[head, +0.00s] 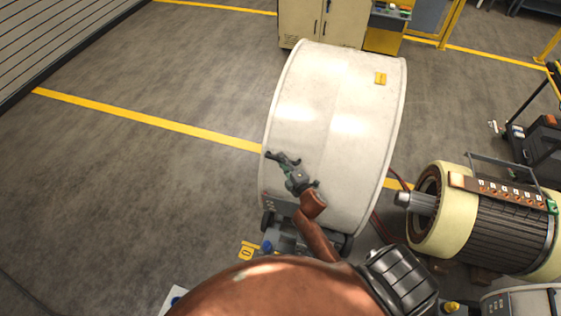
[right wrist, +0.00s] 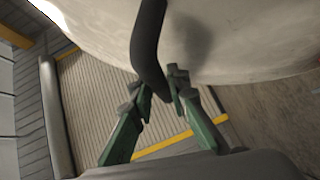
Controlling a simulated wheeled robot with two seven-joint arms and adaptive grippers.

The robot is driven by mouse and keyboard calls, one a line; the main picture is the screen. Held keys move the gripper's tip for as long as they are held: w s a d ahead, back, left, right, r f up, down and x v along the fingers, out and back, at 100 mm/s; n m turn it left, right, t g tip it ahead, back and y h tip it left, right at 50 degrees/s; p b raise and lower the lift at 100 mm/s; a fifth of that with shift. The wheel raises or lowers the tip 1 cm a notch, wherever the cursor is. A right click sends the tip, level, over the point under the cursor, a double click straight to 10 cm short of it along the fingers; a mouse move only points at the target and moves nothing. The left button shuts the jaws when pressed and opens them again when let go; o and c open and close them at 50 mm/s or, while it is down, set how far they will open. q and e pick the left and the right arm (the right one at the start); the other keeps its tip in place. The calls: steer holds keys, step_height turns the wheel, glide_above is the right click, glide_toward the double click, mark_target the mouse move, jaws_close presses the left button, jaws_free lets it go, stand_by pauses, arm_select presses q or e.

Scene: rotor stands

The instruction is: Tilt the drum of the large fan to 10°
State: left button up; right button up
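The large fan's white drum (head: 335,95) stands tilted on a dark base in the middle of the head view. Its pale curved side also fills the top of the right wrist view (right wrist: 240,45). My right gripper (head: 278,160) is at the drum's lower left side. In the right wrist view, a dark curved handle (right wrist: 148,45) comes down from the top and its end lies between my right fingertips (right wrist: 160,88). The fingers have drawn in close on both sides of it. The drum's angle marks cannot be read. My left gripper is not in view.
A cream and black motor (head: 490,225) with a bare shaft stands to the right of the drum. A beige cabinet (head: 325,20) stands behind it. The grey floor (head: 150,180) to the left is clear, crossed by yellow lines.

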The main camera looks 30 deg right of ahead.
steer(key=c, duration=0.3)
jaws_close()
steer(key=n+g, duration=0.1)
glide_above(271, 169)
step_height(271, 169, down, 4)
steer(key=shift+w+a+r, duration=0.1)
steer(key=shift+r, duration=0.15)
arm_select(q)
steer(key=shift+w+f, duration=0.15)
arm_select(e)
steer(key=shift+r, duration=0.1)
steer(key=o, duration=0.8)
jaws_free()
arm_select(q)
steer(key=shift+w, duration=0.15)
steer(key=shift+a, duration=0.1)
arm_select(e)
steer(key=v, duration=1.2)
steer(key=shift+r, duration=0.2)
steer(key=shift+a, duration=0.1)
